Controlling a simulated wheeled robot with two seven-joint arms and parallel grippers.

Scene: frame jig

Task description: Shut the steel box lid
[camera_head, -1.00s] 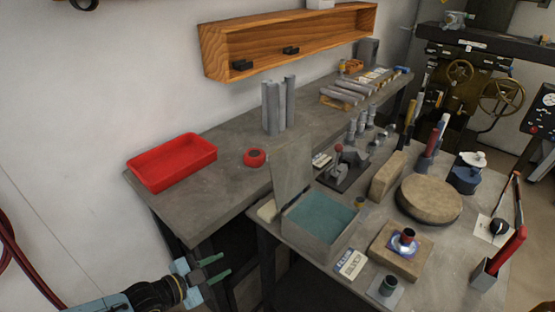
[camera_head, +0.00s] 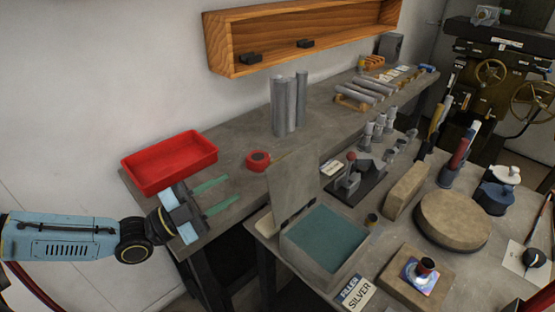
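The steel box (camera_head: 312,262) stands on the front table, with a teal lining inside. Its grey lid (camera_head: 296,190) stands up, open, at the box's back left edge. My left gripper (camera_head: 218,195) is to the left of the lid and apart from it, over the edge of the back bench. Its two green-tipped fingers are spread, with nothing between them, and point right. My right gripper is not in view.
A red tray (camera_head: 170,166) and a red tape roll (camera_head: 258,160) lie on the back bench near my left gripper. A "FILLER SILVER" card (camera_head: 356,294), a brown block with a small pot (camera_head: 412,282) and a round brown slab (camera_head: 453,221) are right of the box.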

